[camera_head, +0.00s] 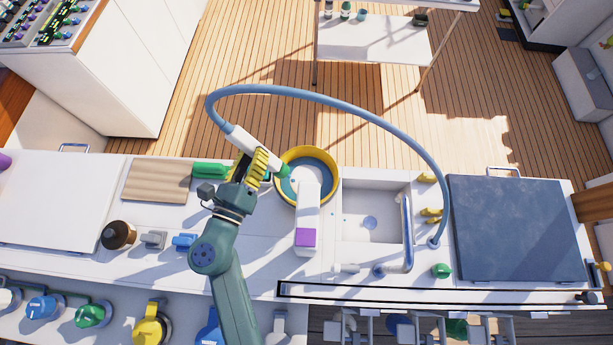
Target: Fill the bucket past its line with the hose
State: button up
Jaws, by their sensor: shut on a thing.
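The bucket (327,155) has a yellow rim and stands on the white counter, left of the sink. Its inside looks blue-grey with a pale area; I cannot tell the water level, and the line does not show. The blue-grey hose (330,97) arcs from the counter right of the sink, over the back, to a white nozzle (243,139) with a green tip. My gripper (260,169), with yellow fingers, is shut on the nozzle at the bucket's left side. The green tip points at the bucket's left inner part. My fingers partly hide the nozzle.
A white carton with a purple patch (307,215) overlaps the bucket's near side. The sink (370,222) and its curved tap (407,235) are to the right, beside a dark slab (510,230). A wooden board (157,181) and a brown round object (118,235) are left.

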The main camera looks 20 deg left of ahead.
jog(key=s+d+r+p, duration=0.1)
jog(key=s+p, duration=0.4)
jog(key=s, duration=0.4)
jog(key=s+d+r+p, duration=0.1)
jog(key=s+r+p, duration=0.1)
jog(key=s+p, duration=0.3)
jog(key=s, duration=0.4)
jog(key=shift+s+p, duration=0.35)
jog(key=shift+w+d, duration=0.1)
